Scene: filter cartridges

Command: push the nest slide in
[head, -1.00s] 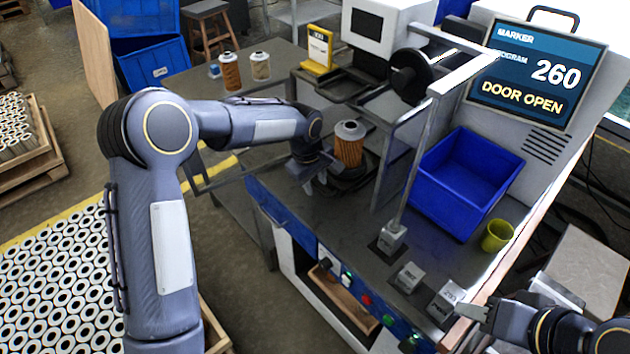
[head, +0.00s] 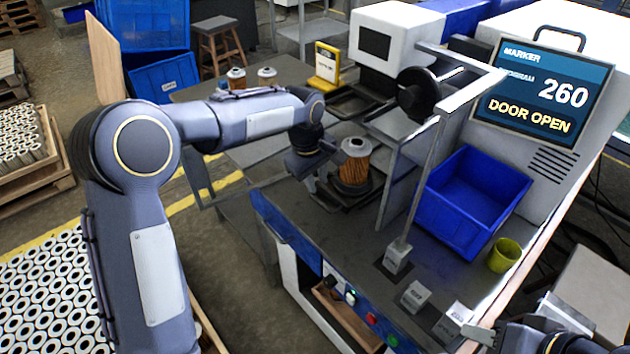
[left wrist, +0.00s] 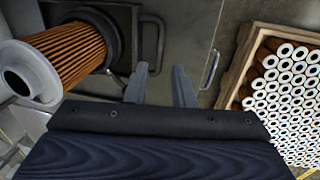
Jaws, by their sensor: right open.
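An orange pleated filter cartridge (head: 355,165) with a grey cap stands upright in the dark round nest (head: 348,192) on the machine's bench. In the left wrist view the cartridge (left wrist: 68,55) and the dark nest ring (left wrist: 100,32) are at upper left, with a thin dark handle (left wrist: 161,45) beside the ring. My left gripper (head: 318,180) is just left of the nest; its fingers (left wrist: 160,82) are apart with nothing seen between them. Any contact with the slide cannot be told. My right gripper (head: 482,335) is open at the lower right edge of the bench.
The door frame (head: 422,180) stands right of the nest. A blue bin (head: 470,205) and a yellow-green cup (head: 504,255) are further right. The screen (head: 545,90) reads DOOR OPEN. Two more cartridges (head: 236,78) stand on the back table. Pallets of cartridges (head: 45,300) lie at left.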

